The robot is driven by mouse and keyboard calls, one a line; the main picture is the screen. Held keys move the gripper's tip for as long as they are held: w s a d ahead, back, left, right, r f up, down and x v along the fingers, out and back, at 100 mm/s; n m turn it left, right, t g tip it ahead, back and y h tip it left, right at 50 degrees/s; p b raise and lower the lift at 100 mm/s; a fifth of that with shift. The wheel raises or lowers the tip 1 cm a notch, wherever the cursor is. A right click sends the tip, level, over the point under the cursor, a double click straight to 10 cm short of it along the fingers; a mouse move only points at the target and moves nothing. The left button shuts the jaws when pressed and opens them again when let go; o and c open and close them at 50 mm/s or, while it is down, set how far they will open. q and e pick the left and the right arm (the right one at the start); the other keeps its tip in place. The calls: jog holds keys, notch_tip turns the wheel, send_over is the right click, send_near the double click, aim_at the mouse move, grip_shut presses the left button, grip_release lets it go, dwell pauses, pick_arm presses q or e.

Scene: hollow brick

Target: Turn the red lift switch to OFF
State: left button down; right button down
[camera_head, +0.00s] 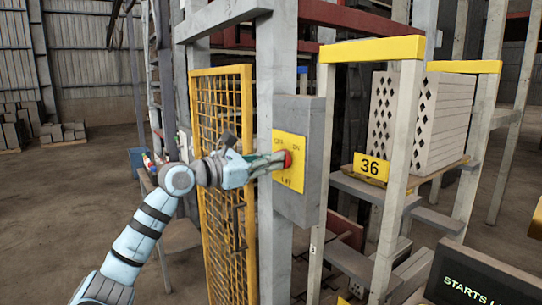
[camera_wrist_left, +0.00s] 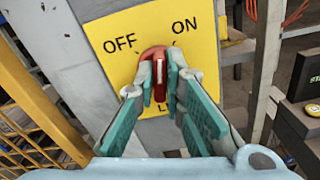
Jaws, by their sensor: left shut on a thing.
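The red lift switch (camera_head: 287,159) sits on a yellow plate (camera_head: 291,178) on the front of a grey box (camera_head: 312,192). In the left wrist view the switch (camera_wrist_left: 159,82) is a red round base with a red handle between my fingers. The plate there (camera_wrist_left: 207,18) reads OFF at upper left and ON at upper right. The handle stands near upright in that view; I cannot tell which word it is set to. My left gripper (camera_head: 277,162) is shut on the handle; its teal fingers (camera_wrist_left: 160,88) flank it. My right gripper is out of view.
A yellow mesh gate (camera_head: 224,110) stands left of the switch post, close to my left arm. Right of the box, a rack bears a stack of pale hollow bricks (camera_head: 422,115) and a yellow sign 36 (camera_head: 371,168). A dark screen (camera_head: 480,280) stands at lower right.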

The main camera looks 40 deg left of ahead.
pick_arm(q)
jog(key=n+p, duration=0.2)
jog(key=n, duration=0.2)
jog(key=n+p, duration=0.2)
jog(key=n, duration=0.2)
jog(key=n+p, duration=0.1)
jog(key=n, duration=0.3)
jog(key=shift+a+p, duration=0.25)
jog(key=shift+p, duration=0.15)
jog(key=c, duration=1.7)
grip_release()
jog(key=shift+w+f, duration=0.1)
notch_tip(320, 180, up, 10)
jog(key=shift+r, duration=0.1)
